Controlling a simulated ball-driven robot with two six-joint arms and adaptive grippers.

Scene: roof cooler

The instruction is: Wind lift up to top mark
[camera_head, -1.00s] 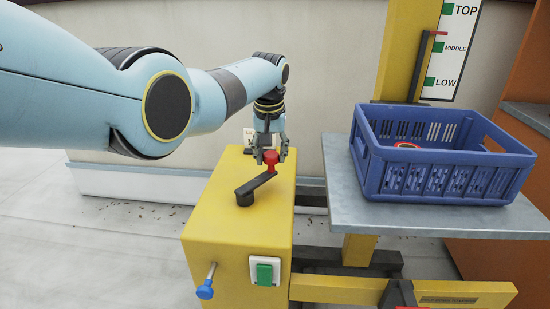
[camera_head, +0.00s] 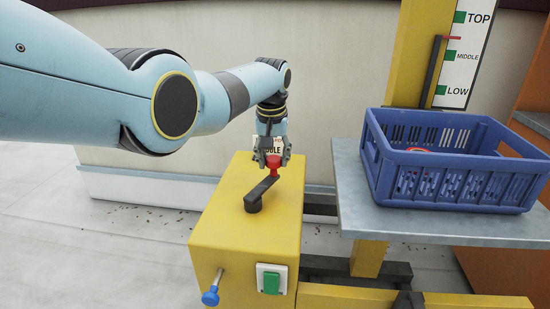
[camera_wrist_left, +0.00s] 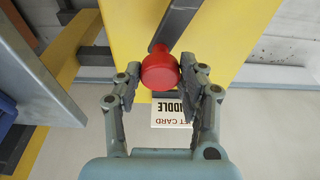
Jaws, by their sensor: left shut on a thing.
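The crank (camera_head: 262,190) is a dark arm with a red knob (camera_head: 273,163) on top of the yellow winch box (camera_head: 235,190). My left gripper (camera_head: 272,160) is shut on the knob. In the left wrist view the fingers stand on either side of the red knob (camera_wrist_left: 160,72). The lift's grey platform (camera_head: 365,222) carries a blue crate (camera_head: 455,190). The red pointer (camera_head: 454,38) stands between the MIDDLE mark (camera_head: 450,55) and the TOP mark (camera_head: 460,17) on the white scale board. My right gripper is out of view.
A green switch (camera_head: 271,283) and a blue-knobbed pin (camera_head: 211,297) are on the box's front. A lift card (camera_wrist_left: 174,110) with the word MIDDLE stands behind the crank. The yellow mast (camera_head: 419,50) rises behind the crate. A red round thing (camera_head: 417,150) lies inside the crate.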

